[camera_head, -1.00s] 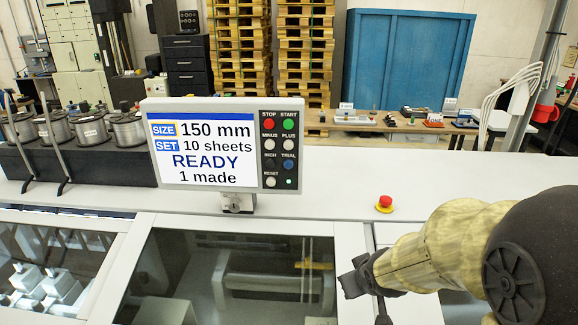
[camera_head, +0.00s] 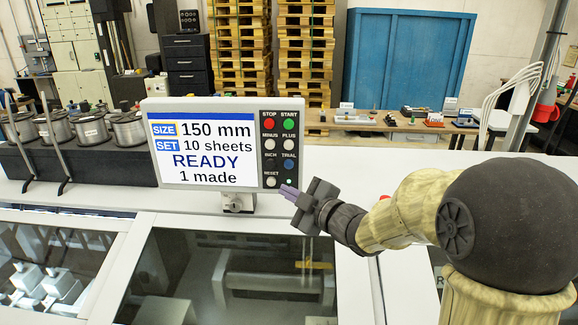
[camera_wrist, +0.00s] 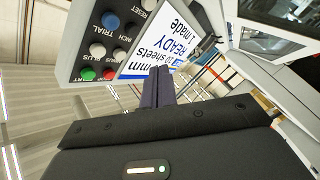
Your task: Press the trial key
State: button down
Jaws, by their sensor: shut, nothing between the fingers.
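The trial key is a round dark blue button (camera_head: 289,164) on the right edge of the control panel (camera_head: 222,143), under the label TRIAL. It also shows in the wrist view (camera_wrist: 110,21), at the upper left. The panel screen (camera_head: 202,150) reads size 150 mm, set 10 sheets, READY, 1 made. My gripper (camera_head: 284,190) is shut and empty. Its fingertips are just below and near the key column, close to the panel's lower right corner. I cannot tell how far they stand from the panel face. In the wrist view the shut fingers (camera_wrist: 158,85) point toward the panel's screen.
Close neighbours of the key are the green start (camera_head: 289,124), red stop (camera_head: 269,124), plus (camera_head: 289,144) and reset (camera_head: 270,182) buttons. A red emergency button (camera_head: 383,198) is partly behind my arm. Wire spools (camera_head: 88,130) stand at the left.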

jog(key=shift+w, duration=0.15)
jog(key=p, duration=0.3)
send_near(284, 166)
jog(key=shift+w+a+f, duration=0.1)
jog(key=shift+w+a, duration=0.4)
jog(key=shift+a, duration=0.25)
jog(key=shift+w+a, duration=0.45)
jog(key=shift+a, duration=0.35)
jog(key=shift+w+a+f, duration=0.1)
jog(key=shift+w+a, duration=0.4)
jog(key=shift+a, duration=0.25)
jog(key=shift+w, duration=0.4)
jog(key=shift+w+r, duration=0.1)
jog(key=shift+w, duration=0.4)
dwell(0.7)
jog(key=shift+s, duration=0.15)
jog(key=shift+s+b, duration=0.5)
jog(key=shift+s, duration=0.25)
